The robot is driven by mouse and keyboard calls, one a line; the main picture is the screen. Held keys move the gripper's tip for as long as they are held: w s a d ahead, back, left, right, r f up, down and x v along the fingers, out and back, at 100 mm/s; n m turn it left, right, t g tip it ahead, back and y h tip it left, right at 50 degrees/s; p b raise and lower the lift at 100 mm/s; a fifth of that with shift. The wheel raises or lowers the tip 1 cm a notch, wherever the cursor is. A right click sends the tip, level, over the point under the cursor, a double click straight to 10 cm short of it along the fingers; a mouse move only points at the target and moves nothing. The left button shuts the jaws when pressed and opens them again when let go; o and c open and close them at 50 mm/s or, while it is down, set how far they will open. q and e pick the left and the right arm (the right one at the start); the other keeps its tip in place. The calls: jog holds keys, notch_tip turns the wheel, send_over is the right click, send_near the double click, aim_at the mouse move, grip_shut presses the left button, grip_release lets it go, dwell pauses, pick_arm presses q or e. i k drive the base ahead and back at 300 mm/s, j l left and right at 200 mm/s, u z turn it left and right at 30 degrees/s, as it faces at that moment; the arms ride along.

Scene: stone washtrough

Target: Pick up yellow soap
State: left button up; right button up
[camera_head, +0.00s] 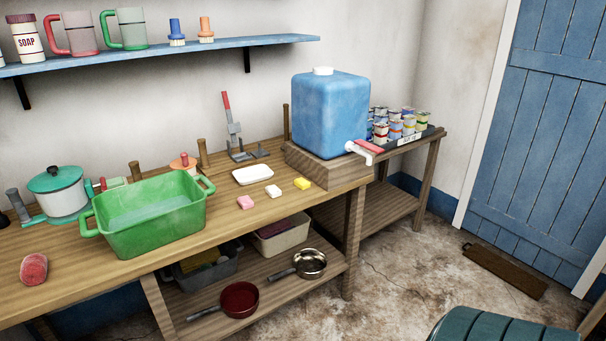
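The yellow soap (302,184) is a small bar lying on the wooden table (240,226), near its front edge and just left of the wooden block under the blue water container. A white bar (273,191) and a pink bar (245,202) lie to its left in a loose row, apart from it. A white dish (253,175) sits behind them and looks empty. Neither of my grippers shows in the head view.
A blue water container (330,114) with a tap stands on a wooden block (322,167) right of the soap. A green basin (150,217) stands left. A grey lever device (241,148) stands behind the dish. Pans and tubs sit on the lower shelf (262,290).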

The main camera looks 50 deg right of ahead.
aim_at(303, 184)
jog(key=k+l, duration=0.1)
jog(key=l, duration=2)
jog(key=k+u, duration=0.05)
